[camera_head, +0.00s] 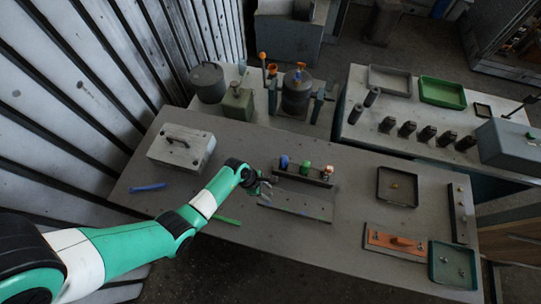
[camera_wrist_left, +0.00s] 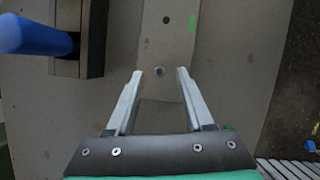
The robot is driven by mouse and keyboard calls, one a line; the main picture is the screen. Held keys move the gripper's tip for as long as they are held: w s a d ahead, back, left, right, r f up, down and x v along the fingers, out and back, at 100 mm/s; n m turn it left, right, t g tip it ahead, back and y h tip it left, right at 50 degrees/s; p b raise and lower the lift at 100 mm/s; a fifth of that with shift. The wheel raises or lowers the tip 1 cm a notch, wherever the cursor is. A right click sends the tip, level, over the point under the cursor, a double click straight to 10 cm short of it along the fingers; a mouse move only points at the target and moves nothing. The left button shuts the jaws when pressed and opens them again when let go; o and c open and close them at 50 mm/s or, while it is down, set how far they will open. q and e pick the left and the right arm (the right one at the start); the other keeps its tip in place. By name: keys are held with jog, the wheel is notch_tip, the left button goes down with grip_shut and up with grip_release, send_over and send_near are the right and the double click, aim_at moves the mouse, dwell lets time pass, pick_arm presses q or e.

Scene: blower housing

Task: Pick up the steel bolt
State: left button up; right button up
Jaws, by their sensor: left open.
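My left gripper (camera_head: 265,189) is over the front table, just left of a low rack and above a long grey plate (camera_head: 290,206). In the left wrist view the gripper (camera_wrist_left: 160,73) has its two fingers wide apart, with nothing held. Between the fingertips, a small round grey-blue piece (camera_wrist_left: 160,71), possibly the head of the steel bolt, shows on the plate. I cannot tell its height or whether the fingers are level with it. Small metallic pieces (camera_head: 460,262) lie in the green tray (camera_head: 436,276) at the right. My right gripper is not in view.
The rack (camera_head: 300,177) with blue, green and orange-topped items stands close beside the gripper. A blue handle (camera_wrist_left: 35,35) shows at the wrist view's left. A grey box (camera_head: 181,148), a black tray (camera_head: 397,201) and an orange block (camera_head: 394,241) are on the table.

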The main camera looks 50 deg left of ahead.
pick_arm(q)
jog(key=shift+f, duration=0.35)
dwell(0.5)
grip_shut()
dwell(0.3)
